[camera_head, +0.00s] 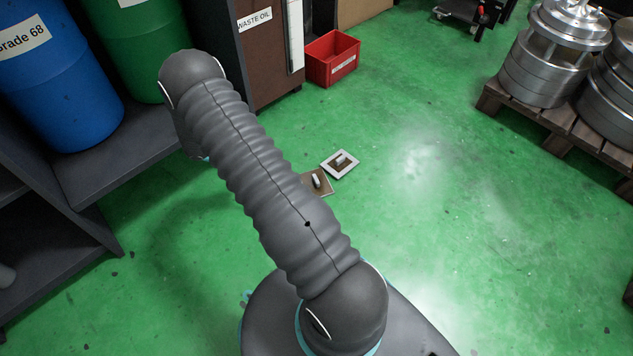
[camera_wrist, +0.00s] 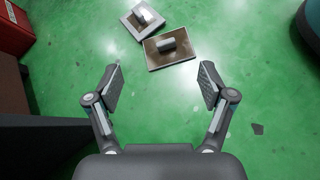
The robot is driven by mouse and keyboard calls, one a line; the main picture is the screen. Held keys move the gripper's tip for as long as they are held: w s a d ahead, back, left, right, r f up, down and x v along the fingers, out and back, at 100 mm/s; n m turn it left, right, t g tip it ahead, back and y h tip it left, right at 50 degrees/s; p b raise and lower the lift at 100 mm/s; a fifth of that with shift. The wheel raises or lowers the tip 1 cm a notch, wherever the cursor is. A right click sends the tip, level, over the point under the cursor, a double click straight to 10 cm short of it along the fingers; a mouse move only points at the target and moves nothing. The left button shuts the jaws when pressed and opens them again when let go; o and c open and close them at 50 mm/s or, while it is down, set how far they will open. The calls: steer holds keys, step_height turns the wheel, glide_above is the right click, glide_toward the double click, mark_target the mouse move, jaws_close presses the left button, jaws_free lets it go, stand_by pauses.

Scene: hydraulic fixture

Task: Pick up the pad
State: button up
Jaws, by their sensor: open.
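Two flat pads with handles lie on the green floor, close together; I cannot tell which one the task means. The brown pad (camera_wrist: 184,53) has a grey handle and is the nearer one in the wrist view. In the head view the brown pad (camera_head: 326,187) is partly hidden behind my arm. The pale-rimmed pad (camera_wrist: 131,25) has a white handle and lies beyond it to the left; it also shows in the head view (camera_head: 348,170). My gripper (camera_wrist: 161,85) is open and empty, with both pads ahead of its fingertips. My gripper is hidden in the head view.
A red crate (camera_head: 344,66) stands by the brown waste oil cabinet (camera_head: 268,62). A blue drum (camera_head: 68,85) and a green drum (camera_head: 140,45) stand on a dark shelf at left. Metal cylinders (camera_head: 545,70) sit on a wooden pallet (camera_head: 530,120) at right.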

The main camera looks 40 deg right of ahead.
steer(key=f+n, duration=0.1)
steer(key=f, duration=0.3)
steer(key=s+d+f+n+h, duration=0.1)
steer(key=f, duration=0.4)
steer(key=s+d+f+n+h, duration=0.1)
steer(key=f, duration=0.3)
steer(key=shift+s+d+f+p, duration=0.2)
steer(key=shift+p, duration=0.1)
steer(key=shift+s+d+f+n+h, duration=0.1)
steer(key=shift+d+f+n+h, duration=0.15)
steer(key=shift+n+h, duration=0.05)
glide_toward(314, 180)
steer(key=x, duration=0.4)
steer(key=shift+s+f, duration=0.35)
steer(key=shift+w+x, duration=0.15)
steer(key=shift+x, duration=1.5)
steer(key=shift+w+x, duration=0.2)
steer(key=shift+x, duration=1.4)
steer(key=shift+d+r, duration=0.15)
steer(key=shift+d, duration=0.05)
steer(key=c, duration=1.2)
